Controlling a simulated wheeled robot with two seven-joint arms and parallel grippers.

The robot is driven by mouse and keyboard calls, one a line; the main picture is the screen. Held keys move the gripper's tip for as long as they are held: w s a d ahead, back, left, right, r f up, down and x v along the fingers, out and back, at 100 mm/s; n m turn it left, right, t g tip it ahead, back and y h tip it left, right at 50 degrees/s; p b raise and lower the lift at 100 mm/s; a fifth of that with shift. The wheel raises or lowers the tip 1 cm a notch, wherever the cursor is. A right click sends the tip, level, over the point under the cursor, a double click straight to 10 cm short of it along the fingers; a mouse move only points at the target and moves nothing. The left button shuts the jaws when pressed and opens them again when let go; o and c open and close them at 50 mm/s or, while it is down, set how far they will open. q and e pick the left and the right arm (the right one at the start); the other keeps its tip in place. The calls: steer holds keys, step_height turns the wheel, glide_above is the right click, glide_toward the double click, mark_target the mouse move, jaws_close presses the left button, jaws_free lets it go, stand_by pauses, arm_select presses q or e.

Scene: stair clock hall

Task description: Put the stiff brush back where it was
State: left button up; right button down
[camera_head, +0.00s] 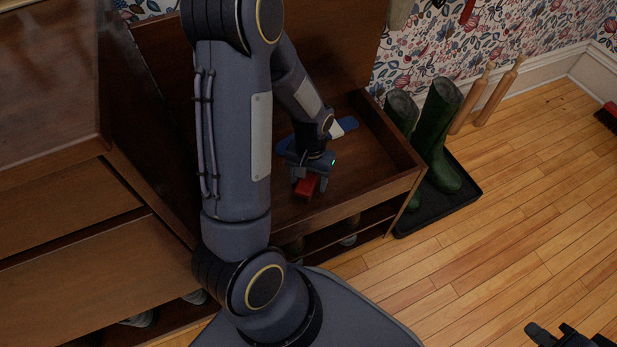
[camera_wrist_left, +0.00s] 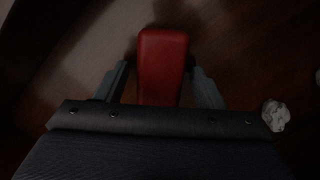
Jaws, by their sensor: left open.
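A red block-like object (camera_head: 306,187), perhaps the stiff brush, is in the open wooden compartment of the bench. Its underside is hidden, so I cannot tell if it has bristles. My left gripper (camera_head: 308,182) is open above it, pointing down. In the left wrist view the red object (camera_wrist_left: 162,65) lies between the two spread fingers, with a narrow gap visible at the right finger. My right gripper (camera_head: 570,338) is at the bottom right edge, partly cut off, over the floor.
A blue and white item (camera_head: 343,127) lies in the compartment (camera_head: 375,165). A crumpled white piece (camera_wrist_left: 276,115) is beside the gripper. Green boots (camera_head: 440,130) stand on a black tray (camera_head: 440,213). A red, dark-bristled thing (camera_head: 608,115) is at the right edge.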

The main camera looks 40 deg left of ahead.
arm_select(q)
step_height(320, 180, up, 12)
steer(key=w+p, duration=0.1)
steer(key=p, duration=0.4)
steer(key=shift+w+a+p, duration=0.2)
steer(key=shift+p, duration=0.2)
